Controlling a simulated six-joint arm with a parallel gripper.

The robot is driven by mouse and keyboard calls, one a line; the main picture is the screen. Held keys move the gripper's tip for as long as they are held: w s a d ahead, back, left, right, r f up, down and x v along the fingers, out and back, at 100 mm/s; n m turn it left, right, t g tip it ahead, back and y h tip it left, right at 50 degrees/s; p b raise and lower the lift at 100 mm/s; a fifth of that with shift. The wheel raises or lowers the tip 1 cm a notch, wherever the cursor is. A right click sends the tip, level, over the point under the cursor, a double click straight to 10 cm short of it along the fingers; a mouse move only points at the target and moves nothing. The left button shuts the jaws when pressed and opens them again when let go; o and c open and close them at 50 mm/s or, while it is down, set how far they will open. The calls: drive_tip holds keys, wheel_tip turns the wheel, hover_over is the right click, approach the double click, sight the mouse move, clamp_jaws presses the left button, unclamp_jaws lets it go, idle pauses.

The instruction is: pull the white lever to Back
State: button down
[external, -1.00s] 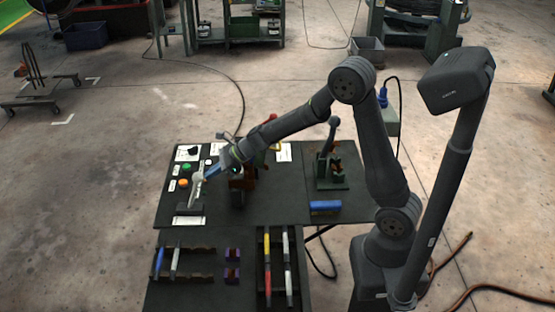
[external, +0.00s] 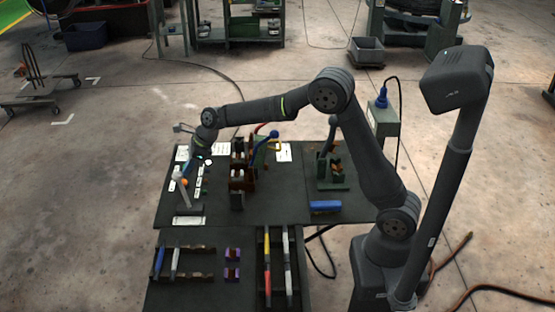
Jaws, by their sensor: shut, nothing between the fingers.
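The white lever (external: 182,191) rises from a dark base (external: 188,211) at the left side of the upper table panel. It leans to the upper left in the external view. My gripper (external: 185,170) points down beside the lever's top end, from above and slightly to its right. Its fingers are small and partly merged with the lever top, so I cannot tell whether they touch it. It looks shut and holds nothing. A white label card (external: 188,221) lies in front of the lever base; its text is too small to read.
Behind the lever is a button panel with small labels (external: 202,181). To the right stand a dark red-brown drum mechanism (external: 238,180) with red and blue handles and a green lever stand (external: 331,175). A blue block (external: 325,207) lies at the panel's front right.

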drive_tip(key=shift+a+f, duration=0.15)
drive_tip(key=shift+a, duration=2.7)
drive_tip(key=shift+w+d+r, duration=0.1)
drive_tip(key=shift+d+r, duration=0.15)
drive_tip(key=shift+d, duration=0.05)
drive_tip(key=a+r+v, duration=0.1)
drive_tip(key=a+v, duration=0.1)
drive_tip(key=v, duration=1)
drive_tip(key=shift+w+d+r, duration=0.15)
drive_tip(key=shift+r, duration=0.05)
drive_tip(key=shift+f, duration=0.15)
